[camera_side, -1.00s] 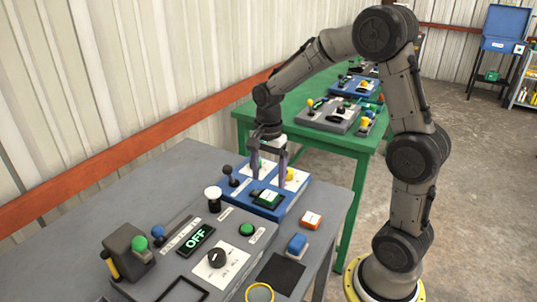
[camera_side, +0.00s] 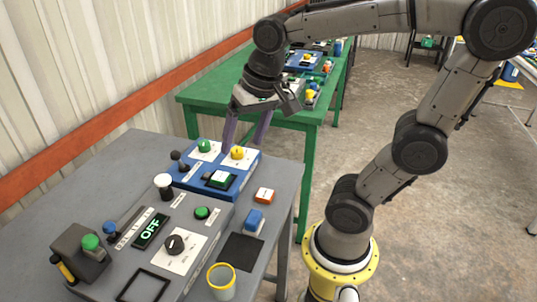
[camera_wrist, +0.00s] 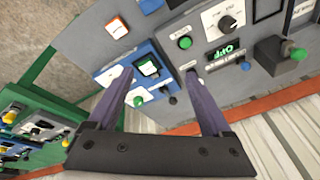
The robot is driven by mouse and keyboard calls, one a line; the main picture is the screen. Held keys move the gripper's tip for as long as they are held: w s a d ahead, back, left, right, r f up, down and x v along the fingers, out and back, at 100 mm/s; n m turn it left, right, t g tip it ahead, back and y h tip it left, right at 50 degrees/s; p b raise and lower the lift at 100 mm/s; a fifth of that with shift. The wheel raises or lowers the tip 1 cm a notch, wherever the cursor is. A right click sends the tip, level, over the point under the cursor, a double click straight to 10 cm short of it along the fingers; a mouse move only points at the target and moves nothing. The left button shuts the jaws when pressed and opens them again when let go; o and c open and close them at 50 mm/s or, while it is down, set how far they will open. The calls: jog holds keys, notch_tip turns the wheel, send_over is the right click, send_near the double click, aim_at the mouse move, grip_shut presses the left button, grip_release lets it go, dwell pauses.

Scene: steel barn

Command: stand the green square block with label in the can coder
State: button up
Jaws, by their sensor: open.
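The green square block (camera_side: 220,179), with a pale label on top, sits at a dark square spot on the blue panel (camera_side: 187,183); it also shows in the wrist view (camera_wrist: 148,66). How deep it sits is unclear. My gripper (camera_side: 246,144) is open and empty, above the far side of the blue panel. Its purple fingers show apart in the wrist view (camera_wrist: 160,71), with the block ahead of them. No label I can read marks which panel is the can coder.
The grey panel (camera_side: 190,222) carries a dial, knobs and an OFF display. An orange block (camera_side: 264,195), a blue block (camera_side: 254,217) and a yellow-rimmed cup (camera_side: 221,284) stand at the right. A green table (camera_side: 200,97) with more panels stands behind.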

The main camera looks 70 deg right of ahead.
jog(key=s+a+f+n+t, duration=0.1)
jog(key=s+a+n+t, duration=0.1)
jog(key=s+n, duration=0.5)
jog(key=shift+a+f, duration=0.25)
jog(key=shift+f, duration=0.1)
jog(key=shift+c, duration=0.3)
dwell(1.1)
